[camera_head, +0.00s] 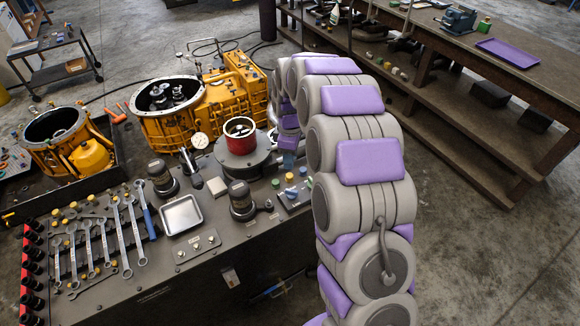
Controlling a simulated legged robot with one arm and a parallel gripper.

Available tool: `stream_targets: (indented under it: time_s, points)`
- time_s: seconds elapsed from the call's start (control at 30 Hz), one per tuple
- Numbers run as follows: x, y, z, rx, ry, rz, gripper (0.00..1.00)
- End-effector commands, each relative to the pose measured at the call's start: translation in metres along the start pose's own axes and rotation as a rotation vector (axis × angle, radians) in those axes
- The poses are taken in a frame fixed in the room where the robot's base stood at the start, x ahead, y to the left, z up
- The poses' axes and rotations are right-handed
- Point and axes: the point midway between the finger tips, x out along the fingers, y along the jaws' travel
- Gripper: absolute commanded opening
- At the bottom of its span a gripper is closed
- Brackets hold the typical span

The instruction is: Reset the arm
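My grey arm with purple pads (362,150) rises from the lower right, arches over and bends down toward the workbench. Its far end, with my gripper (289,162), hangs near the right end of the bench, just right of the round grey fixture (242,158) with a red ring (239,128). The gripper is small and partly hidden by my own arm. I cannot make out its fingers, whether they are open or shut, or whether they hold or touch anything.
The dark workbench (150,278) carries wrenches (104,243), a metal tray (181,215) and black cylindrical parts (241,200). A yellow transmission housing (205,105) stands behind it. A long wooden bench (480,125) is at the right. Bare concrete floor lies between.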

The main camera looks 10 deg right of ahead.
Motion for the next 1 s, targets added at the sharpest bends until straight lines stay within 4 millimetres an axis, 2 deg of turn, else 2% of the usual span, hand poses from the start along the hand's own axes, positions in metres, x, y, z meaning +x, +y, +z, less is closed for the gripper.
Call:
stream_targets:
  time_s: [0.03,0.2,0.77,0.87,1.0]
  points:
    - [-0.007,0.0,0.0,0.0,0.0,0.001,0.39]
    - [-0.016,0.0,0.0,0.0,-0.001,-0.001,0.39]
    - [-0.018,-0.002,0.001,0.005,-0.001,-0.003,0.39]
    - [-0.025,-0.012,0.004,0.029,0.0,-0.008,0.39]
    - [-0.046,-0.041,0.016,0.113,0.001,-0.018,0.39]
